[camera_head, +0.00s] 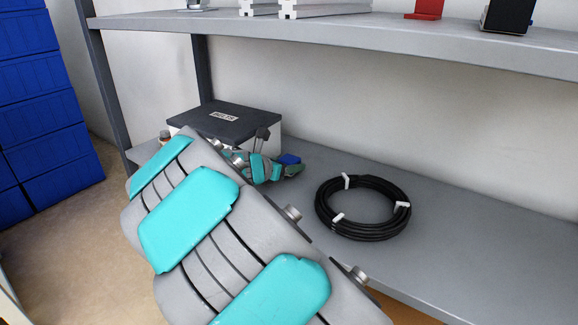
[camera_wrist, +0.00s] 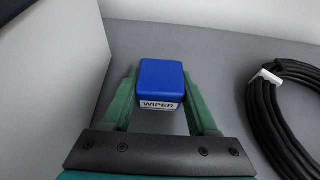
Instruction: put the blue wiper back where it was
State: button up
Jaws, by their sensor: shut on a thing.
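The blue wiper (camera_wrist: 160,82) is a small blue block with a white label reading WIPER. In the wrist view it sits between the two green fingers of my gripper (camera_wrist: 160,95), which is shut on it. In the head view the wiper (camera_head: 289,159) shows as a small blue patch at my gripper (camera_head: 291,165), over the lower shelf (camera_head: 460,245) between the box and the cable coil. Whether the wiper touches the shelf I cannot tell. My arm hides part of the shelf in the head view.
A white box with a dark lid (camera_head: 225,120) stands on the shelf at the left, close to my gripper. A coil of black cable (camera_head: 363,207) with white ties lies to the right. The upper shelf (camera_head: 400,38) overhangs. Shelf to the coil's right is clear.

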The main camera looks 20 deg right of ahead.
jog(key=shift+f, duration=0.2)
jog(key=o, duration=1.4)
jog(key=shift+c, duration=0.2)
jog(key=shift+s+a+r, duration=0.15)
jog(key=shift+a+r, duration=0.1)
jog(key=shift+r, duration=0.1)
jog(key=p+v, duration=0.2)
jog(key=v, duration=0.8)
jog(key=shift+s+a+r, duration=0.25)
jog(key=shift+s+a, duration=0.05)
jog(key=shift+a, duration=0.25)
